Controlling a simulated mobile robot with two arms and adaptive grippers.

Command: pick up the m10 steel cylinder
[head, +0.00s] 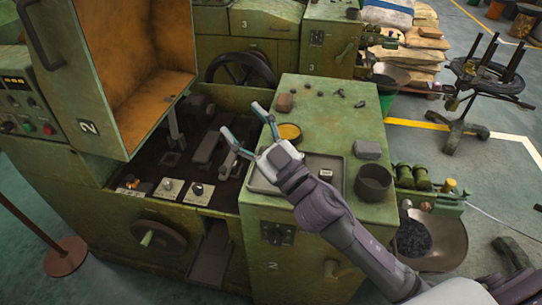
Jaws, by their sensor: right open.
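Several small dark metal pieces (340,92) lie apart near the back of the green machine top (340,120). They are too small for me to tell which one is the m10 steel cylinder. My right gripper (243,121) is open and empty. Its fingers point to the upper left, over the left edge of the machine top and the dark machine bay. It is left of and nearer than the small pieces, apart from them. My right forearm hides part of the grey tray (338,187). My left gripper is not in view.
A yellow round dish (290,131) sits close beside the right gripper. A brown block (285,103), a grey block (367,149) and a dark cup (374,182) also stand on the top. An open guard door (130,75) rises at left.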

